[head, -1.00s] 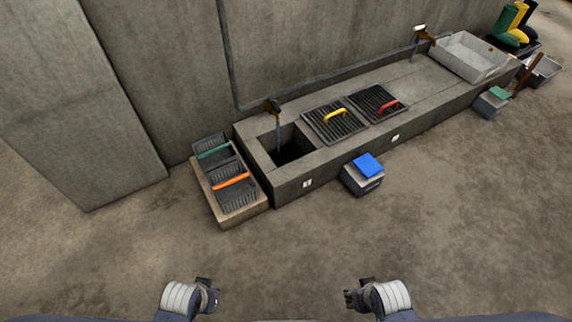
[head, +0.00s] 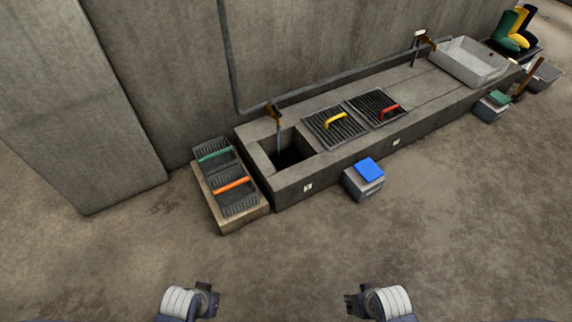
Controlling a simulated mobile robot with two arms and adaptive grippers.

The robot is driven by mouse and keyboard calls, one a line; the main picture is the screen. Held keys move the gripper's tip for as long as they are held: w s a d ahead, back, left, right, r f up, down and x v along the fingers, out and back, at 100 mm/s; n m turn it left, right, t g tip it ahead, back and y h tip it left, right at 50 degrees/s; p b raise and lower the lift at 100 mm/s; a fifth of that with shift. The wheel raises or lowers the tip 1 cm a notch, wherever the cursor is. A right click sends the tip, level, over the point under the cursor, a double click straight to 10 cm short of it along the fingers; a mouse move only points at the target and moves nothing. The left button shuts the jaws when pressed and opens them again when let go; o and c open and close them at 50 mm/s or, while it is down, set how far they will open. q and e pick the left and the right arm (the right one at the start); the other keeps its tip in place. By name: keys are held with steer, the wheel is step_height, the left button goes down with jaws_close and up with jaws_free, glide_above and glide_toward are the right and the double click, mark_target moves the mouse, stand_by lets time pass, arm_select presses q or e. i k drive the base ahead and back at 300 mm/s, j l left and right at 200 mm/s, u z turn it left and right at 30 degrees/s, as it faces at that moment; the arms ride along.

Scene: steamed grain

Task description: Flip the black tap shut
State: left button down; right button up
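A small dark tap with brown parts (head: 273,110) stands at the wall side of the trough's open left basin (head: 290,152). A thin bluish stream falls from it into the basin. A second tap, dark and brownish (head: 424,38), is on the wall pipe farther right, by the white tub. The tap handles are too small to read their positions. My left gripper (head: 210,298) and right gripper (head: 352,304) are at the bottom edge, well apart from both taps. Both look empty; their finger gaps are unclear.
The concrete trough (head: 330,170) bears grates with a yellow handle (head: 335,119) and a red handle (head: 388,112). A white tub (head: 468,62) sits at its right end. A crate (head: 238,222) and a blue-topped box (head: 368,170) stand on the floor. The foreground floor is clear.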

mark_target(270, 102)
steer(key=i+l, duration=0.3)
steer(key=l, duration=0.2)
steer(key=i+l, duration=0.35)
steer(key=l, duration=0.15)
steer(key=i+l, duration=0.3)
steer(key=l, duration=0.2)
steer(key=i+l, duration=0.35)
steer(key=l, duration=0.2)
steer(key=k+z, duration=0.05)
